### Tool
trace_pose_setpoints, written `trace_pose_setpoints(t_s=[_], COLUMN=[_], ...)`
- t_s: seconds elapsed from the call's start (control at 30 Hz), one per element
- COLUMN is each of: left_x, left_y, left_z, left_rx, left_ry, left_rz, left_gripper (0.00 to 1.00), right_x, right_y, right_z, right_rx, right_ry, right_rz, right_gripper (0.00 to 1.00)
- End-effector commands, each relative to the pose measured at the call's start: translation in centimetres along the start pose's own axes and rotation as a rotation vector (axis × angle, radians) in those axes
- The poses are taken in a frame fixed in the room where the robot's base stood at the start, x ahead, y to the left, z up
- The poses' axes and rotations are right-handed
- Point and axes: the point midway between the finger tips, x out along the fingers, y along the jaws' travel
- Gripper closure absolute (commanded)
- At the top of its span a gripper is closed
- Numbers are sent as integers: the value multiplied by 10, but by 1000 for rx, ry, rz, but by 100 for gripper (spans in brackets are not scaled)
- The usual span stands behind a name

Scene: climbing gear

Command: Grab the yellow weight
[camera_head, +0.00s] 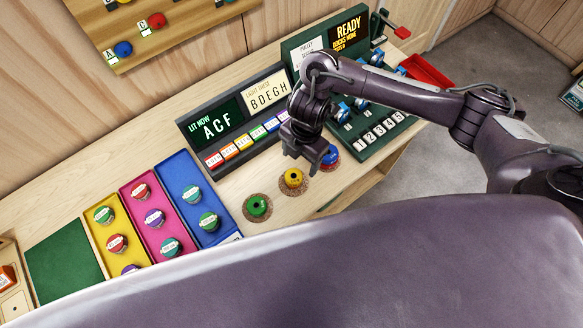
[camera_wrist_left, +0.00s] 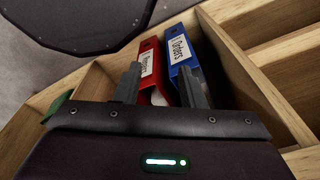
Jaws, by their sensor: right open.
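The yellow weight (camera_head: 292,179) sits on a round brown pad on the wooden bench in the head view, between a green weight (camera_head: 257,206) and a blue weight (camera_head: 331,156). My right gripper (camera_head: 303,161) is open and points down just behind and above the yellow weight, with nothing seen between its fingers. I cannot tell whether a finger touches it. The gripper partly covers the blue weight. My left gripper (camera_wrist_left: 160,85) shows in the left wrist view. Its fingers stand apart in front of a red binder and a blue binder.
Yellow, pink and blue trays (camera_head: 228,234) with several coloured pieces lie at the left. A lit sign panel (camera_head: 213,126) and a green numbered rack (camera_head: 362,149) stand behind. In the left wrist view, the red binder (camera_wrist_left: 151,58) and blue binder (camera_wrist_left: 181,49) stand in a wooden shelf (camera_wrist_left: 247,80).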

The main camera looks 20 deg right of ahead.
Motion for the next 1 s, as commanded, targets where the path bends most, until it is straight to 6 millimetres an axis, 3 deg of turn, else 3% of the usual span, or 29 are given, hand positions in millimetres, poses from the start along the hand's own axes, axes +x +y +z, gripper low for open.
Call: trace_pose_setpoints(t_s=[0.3,0.53,0.8,1.0], left_x=[12,4,4,5], left_y=[8,7,6,6], left_z=[30,17,5,10], left_rx=[5,4,4,2], left_ry=[-41,-23,-6,-13], left_rz=[9,9,7,7], left_gripper=[64,64,64,64], right_x=[41,68,73,73], right_y=[2,6,6,6], right_z=[-6,-6,-5,-5], right_rx=[2,0,-1,-1], right_ry=[7,3,1,1], right_rz=[-3,0,3,3], right_gripper=[29,29,29,53])
